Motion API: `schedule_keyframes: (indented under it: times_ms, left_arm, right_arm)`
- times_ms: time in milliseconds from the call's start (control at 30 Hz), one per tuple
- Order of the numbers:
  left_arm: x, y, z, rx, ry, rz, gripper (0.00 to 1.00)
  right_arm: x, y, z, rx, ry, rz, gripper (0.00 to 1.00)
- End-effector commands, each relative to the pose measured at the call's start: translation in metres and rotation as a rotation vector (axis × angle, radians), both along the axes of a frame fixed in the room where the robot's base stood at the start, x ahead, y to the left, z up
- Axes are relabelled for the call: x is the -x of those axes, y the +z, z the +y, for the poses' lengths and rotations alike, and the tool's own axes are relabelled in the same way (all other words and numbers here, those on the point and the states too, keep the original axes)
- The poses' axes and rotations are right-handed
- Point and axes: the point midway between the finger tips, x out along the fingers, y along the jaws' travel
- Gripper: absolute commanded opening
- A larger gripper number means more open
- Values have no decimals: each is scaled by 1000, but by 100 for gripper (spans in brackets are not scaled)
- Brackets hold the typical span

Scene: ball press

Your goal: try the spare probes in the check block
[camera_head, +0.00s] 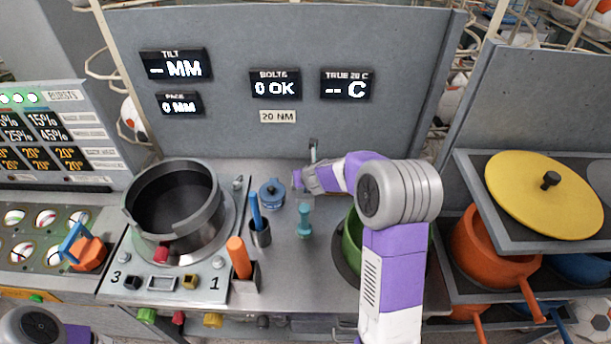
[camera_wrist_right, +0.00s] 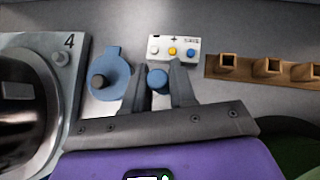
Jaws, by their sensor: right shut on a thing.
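My right gripper (camera_head: 297,181) reaches in over the metal bench and points left. In the right wrist view its two fingers (camera_wrist_right: 157,80) are closed around a blue round-topped probe (camera_wrist_right: 157,77). Its lower end is hidden. Just beyond the fingertips is a small white block (camera_wrist_right: 174,48) with white, yellow and blue round spots and a tiny label. A wooden block (camera_wrist_right: 248,66) with a row of square openings lies to the right. I cannot tell for sure which one is the check block. My left gripper is out of view.
A blue lidded piece with a dark knob (camera_wrist_right: 98,80) is close left of the fingers. The head view shows a large dark pot (camera_head: 135,215), a cup with a blue rod (camera_head: 260,236), a teal tool (camera_head: 305,221) and an orange-handled tool (camera_head: 239,257). A grey panel (camera_head: 230,120) stands behind.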

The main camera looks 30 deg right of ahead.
Motion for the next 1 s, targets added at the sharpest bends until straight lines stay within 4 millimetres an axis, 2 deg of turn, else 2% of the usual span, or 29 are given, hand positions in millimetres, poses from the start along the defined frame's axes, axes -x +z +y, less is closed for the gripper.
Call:
schedule_keyframes:
  times_ms: [100, 467, 1000]
  left_arm:
    - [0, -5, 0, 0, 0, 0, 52]
    - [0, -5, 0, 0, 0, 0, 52]
    - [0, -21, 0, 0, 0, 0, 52]
  right_arm:
    - [0, -5, 0, 0, 0, -1, 0]
    - [0, -5, 0, 0, 0, -1, 0]
    - [0, -20, 0, 2, 0, -1, 0]
